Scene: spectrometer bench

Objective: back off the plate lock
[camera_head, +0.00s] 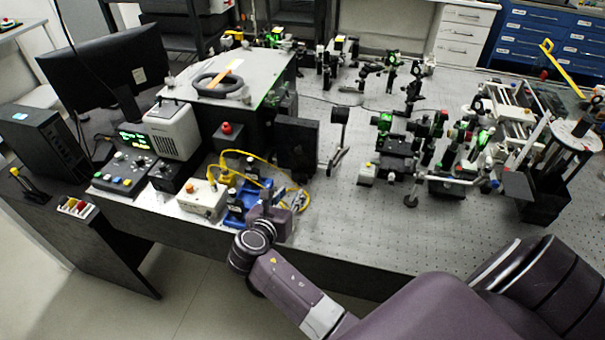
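My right arm reaches in from the lower right, and its gripper (290,200) is at the front edge of the optical bench, beside blue parts (240,203) and a yellow cable (245,158). The fingertips are small and partly hidden, so I cannot tell whether they are open, shut or touching anything. I cannot make out the plate lock for certain; it may be among the blue parts by the gripper. My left gripper is not in view.
A control box (125,172) is further left. Several optical mounts crowd the bench's right half. The bench surface (330,230) right of the gripper is bare.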

